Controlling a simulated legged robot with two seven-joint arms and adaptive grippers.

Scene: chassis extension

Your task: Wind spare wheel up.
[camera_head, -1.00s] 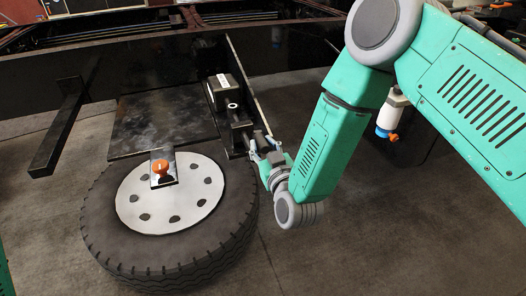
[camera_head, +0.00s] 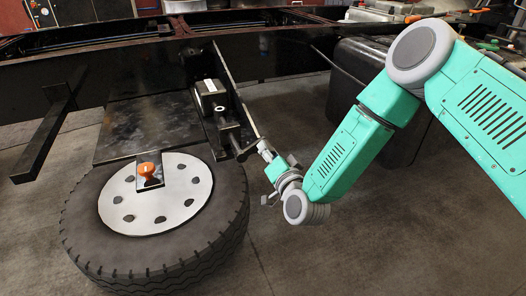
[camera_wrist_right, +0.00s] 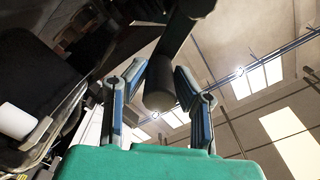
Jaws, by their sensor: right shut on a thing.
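The spare wheel (camera_head: 85,230), a black tyre with a white hub disc, lies nearly flat under the chassis at lower left in the head view. An orange knob (camera_head: 148,170) on a small dark plate sits at its hub. A dark winch box (camera_head: 211,97) is mounted on the chassis right of the wheel, with a crank (camera_head: 243,152) below it. My right gripper (camera_head: 266,152) is at the crank's outer end. In the right wrist view its fingers (camera_wrist_right: 162,88) are shut on the dark cylindrical crank handle (camera_wrist_right: 159,92). My left gripper is out of view.
The black chassis beam (camera_head: 110,75) crosses above the wheel, and a dark bar (camera_head: 48,138) juts out at left. A black box-like tank (camera_head: 350,82) stands behind my right arm. The grey floor (camera_head: 340,245) is clear at lower right.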

